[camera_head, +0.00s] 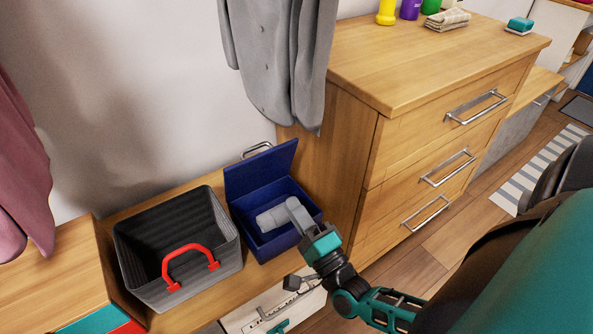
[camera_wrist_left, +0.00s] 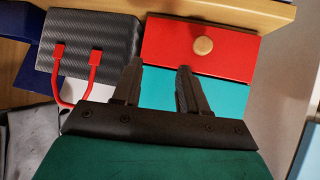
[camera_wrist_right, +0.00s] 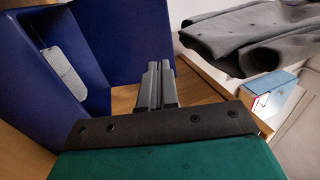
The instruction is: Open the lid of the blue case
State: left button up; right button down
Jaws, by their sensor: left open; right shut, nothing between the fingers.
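The blue case (camera_head: 285,240) stands on the wooden bench, to the right of the grey basket. Its lid (camera_head: 262,168) stands raised at the back, so the case is open. A light grey item (camera_head: 268,218) lies inside; it also shows in the right wrist view (camera_wrist_right: 62,68). My right gripper (camera_head: 296,208) is at the open case, its fingers shut and empty. In the right wrist view its fingers (camera_wrist_right: 155,70) are together beside the blue panels; I cannot tell whether they touch. My left gripper (camera_wrist_left: 158,72) is open and empty, in front of a red panel; it is outside the head view.
The dark grey basket (camera_head: 222,246) with a red handle stands left of the case. A wooden chest of drawers (camera_head: 365,130) rises close on the right. A grey garment (camera_head: 275,60) hangs above the case. A red panel (camera_wrist_left: 165,40) with a round knob is before my left gripper.

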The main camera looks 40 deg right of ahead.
aim_at(263, 161)
jog(key=b+x, duration=0.1)
jog(key=x, duration=0.9)
